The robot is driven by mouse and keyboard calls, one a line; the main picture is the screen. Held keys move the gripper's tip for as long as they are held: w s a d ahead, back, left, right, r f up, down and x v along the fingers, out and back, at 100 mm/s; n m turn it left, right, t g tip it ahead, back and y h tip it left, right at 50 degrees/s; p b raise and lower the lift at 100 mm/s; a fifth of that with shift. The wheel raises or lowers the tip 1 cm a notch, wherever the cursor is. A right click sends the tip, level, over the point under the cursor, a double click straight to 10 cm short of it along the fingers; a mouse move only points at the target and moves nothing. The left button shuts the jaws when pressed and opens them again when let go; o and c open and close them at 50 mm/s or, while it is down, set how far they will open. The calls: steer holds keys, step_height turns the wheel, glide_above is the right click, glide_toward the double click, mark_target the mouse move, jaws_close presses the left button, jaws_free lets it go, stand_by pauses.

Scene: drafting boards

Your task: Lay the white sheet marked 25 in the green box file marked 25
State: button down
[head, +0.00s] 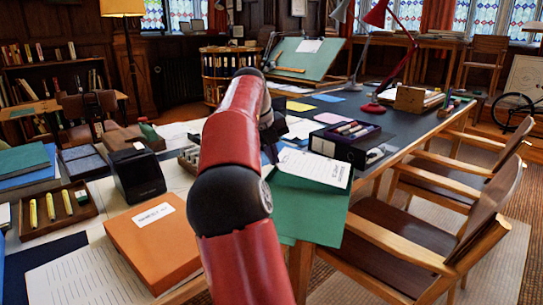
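A green box-like item (303,212) is at the table's near right edge, right of my arm, its green side hanging past the edge. A white sheet (312,166) with printed lines and larger dark print lies on top of it. I cannot read a 25 on either, nor tell whether the sheet lies inside or only on top. My red arm reaches forward over the table. A dark part of its far end (271,130) shows beyond the red links; the fingers are hidden, so I cannot tell whether they are open or hold anything.
An orange box file (155,240) with a white label lies front left, beside a black box (136,175) and a pen tray (58,212). A dark organiser (345,143) stands beyond the green item. Wooden chairs (400,235) line the right side. Coloured papers lie farther back.

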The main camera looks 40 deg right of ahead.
steer(key=shift+f+b, duration=1.3)
steer(key=shift+f, duration=0.55)
steer(key=c, duration=2.2)
jaws_free()
steer(key=c, duration=1.6)
jaws_free()
steer(key=p+v, duration=0.2)
steer(key=v, duration=0.6)
steer(key=shift+s+f, duration=0.1)
